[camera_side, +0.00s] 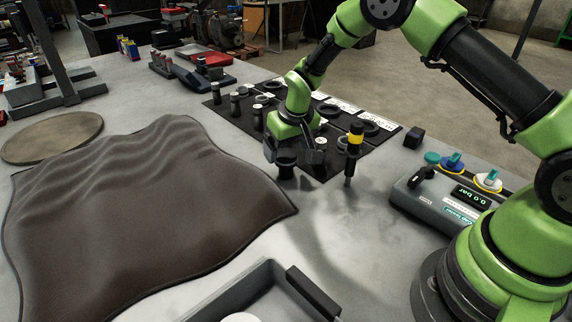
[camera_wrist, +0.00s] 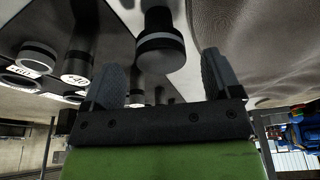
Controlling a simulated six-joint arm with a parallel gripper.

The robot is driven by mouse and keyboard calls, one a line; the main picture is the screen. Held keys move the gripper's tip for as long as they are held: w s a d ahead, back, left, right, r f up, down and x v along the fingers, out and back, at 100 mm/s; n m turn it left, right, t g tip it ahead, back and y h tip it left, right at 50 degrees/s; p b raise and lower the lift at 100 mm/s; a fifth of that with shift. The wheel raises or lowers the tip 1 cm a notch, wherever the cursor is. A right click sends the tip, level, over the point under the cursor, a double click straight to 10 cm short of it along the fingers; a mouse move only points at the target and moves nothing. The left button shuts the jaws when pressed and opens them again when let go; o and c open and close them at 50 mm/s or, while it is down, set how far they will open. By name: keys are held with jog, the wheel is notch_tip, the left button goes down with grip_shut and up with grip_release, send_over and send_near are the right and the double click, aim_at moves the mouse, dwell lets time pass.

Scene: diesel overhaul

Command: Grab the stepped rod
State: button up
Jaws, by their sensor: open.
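A dark stepped rod (camera_side: 286,163) stands upright on the grey bench, with a wide head above a narrower stem. In the wrist view its wide, banded head (camera_wrist: 160,45) shows close up, centred between the fingers, with the stem running to the top edge. My gripper (camera_side: 281,153) is just above it in the side view. In the wrist view my gripper (camera_wrist: 161,72) is open, with clear space between each finger and the head. Whether the head is fully between the fingertips is hard to tell.
A black tool with a yellow band (camera_side: 354,152) stands upright to the right of my gripper. A black mat (camera_side: 222,109) with rings and small cylinders lies behind. A brown cloth (camera_side: 140,205) covers the left. A gauge box (camera_side: 440,202) sits right; a grey tray (camera_side: 250,288) is in front.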

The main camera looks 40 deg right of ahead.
aim_at(286, 153)
jog(key=x, duration=0.4)
jog(key=shift+w+f, duration=0.1)
jog(key=shift+f, duration=0.2)
jog(key=c, duration=1.4)
jog(key=shift+r, duration=0.15)
jog(key=shift+c, duration=0.6)
